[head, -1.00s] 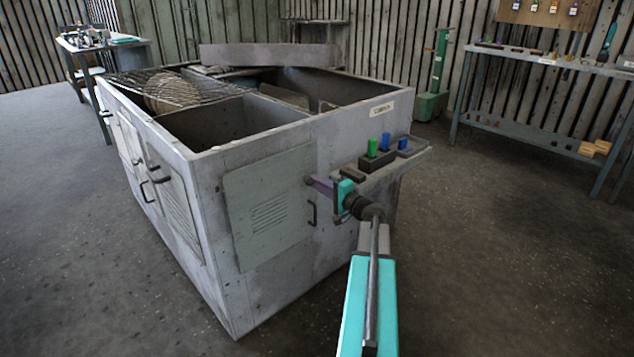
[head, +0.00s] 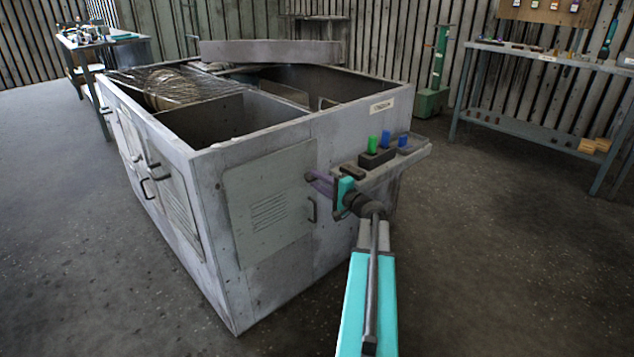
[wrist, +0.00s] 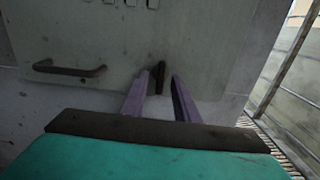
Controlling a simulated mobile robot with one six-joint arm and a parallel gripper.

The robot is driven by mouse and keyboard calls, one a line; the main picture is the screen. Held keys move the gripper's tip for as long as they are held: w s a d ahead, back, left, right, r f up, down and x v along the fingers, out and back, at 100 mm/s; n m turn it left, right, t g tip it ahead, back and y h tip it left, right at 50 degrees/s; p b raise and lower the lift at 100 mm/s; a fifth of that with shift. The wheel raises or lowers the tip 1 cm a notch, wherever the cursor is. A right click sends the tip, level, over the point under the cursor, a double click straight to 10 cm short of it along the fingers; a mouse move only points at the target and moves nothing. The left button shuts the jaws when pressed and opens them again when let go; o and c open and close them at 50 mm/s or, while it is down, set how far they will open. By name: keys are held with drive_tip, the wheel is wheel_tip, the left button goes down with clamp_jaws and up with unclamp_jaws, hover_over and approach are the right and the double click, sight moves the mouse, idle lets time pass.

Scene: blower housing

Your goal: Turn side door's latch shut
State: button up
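The side door (head: 268,207) is a pale grey-green panel with louvre slots on the housing's near face. It looks flush with the face. Its dark latch (wrist: 160,75) is a short bar near the door's edge, standing nearly upright in the wrist view. My gripper (wrist: 161,78) is open, with one purple finger on each side of the latch and a visible gap to each. In the head view my gripper (head: 310,176) is at the door's upper right edge and mostly hides the latch. The door's black handle (head: 313,210) is just below.
The open-topped grey housing (head: 205,245) fills the middle. A ledge (head: 412,150) with green and blue parts on dark blocks sticks out just right of my gripper. Benches stand at the back left and right (head: 545,57). The floor around is clear.

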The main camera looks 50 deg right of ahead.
drive_tip(key=shift+s, duration=0.15)
drive_tip(key=s+a+p, duration=0.1)
drive_tip(key=s+p, duration=0.1)
drive_tip(key=s, duration=1.1)
drive_tip(key=shift+s, duration=0.25)
drive_tip(key=w+a+f+n+g+y+p, duration=0.25)
drive_tip(key=a+f, duration=0.25)
drive_tip(key=a, duration=0.5)
drive_tip(key=w+a+f+n+g+y+p, duration=0.25)
drive_tip(key=a+f, duration=0.25)
drive_tip(key=a, duration=0.4)
drive_tip(key=w+a+f+n+g+y+p, duration=0.1)
drive_tip(key=w+a+f+g+y+p, duration=0.25)
drive_tip(key=a, duration=0.65)
drive_tip(key=s+a+f+n+g+h+p, duration=0.1)
drive_tip(key=s+a+f+n+g+p, duration=0.35)
drive_tip(key=a, duration=0.65)
drive_tip(key=s+a+f+n+g+p, duration=0.2)
drive_tip(key=s+a+f+g+p, duration=0.3)
drive_tip(key=s+a, duration=0.45)
drive_tip(key=s+a+n+g+h+p, duration=0.2)
drive_tip(key=s+n+h, duration=0.1)
drive_tip(key=s, duration=0.4)
drive_tip(key=s+a+f+n+g+h+p, duration=0.1)
drive_tip(key=s+a+n+g+h+p, duration=0.2)
drive_tip(key=s, duration=0.4)
drive_tip(key=shift+s+a+f, duration=0.15)
drive_tip(key=shift+s+f, duration=0.05)
drive_tip(key=shift+s, duration=0.1)
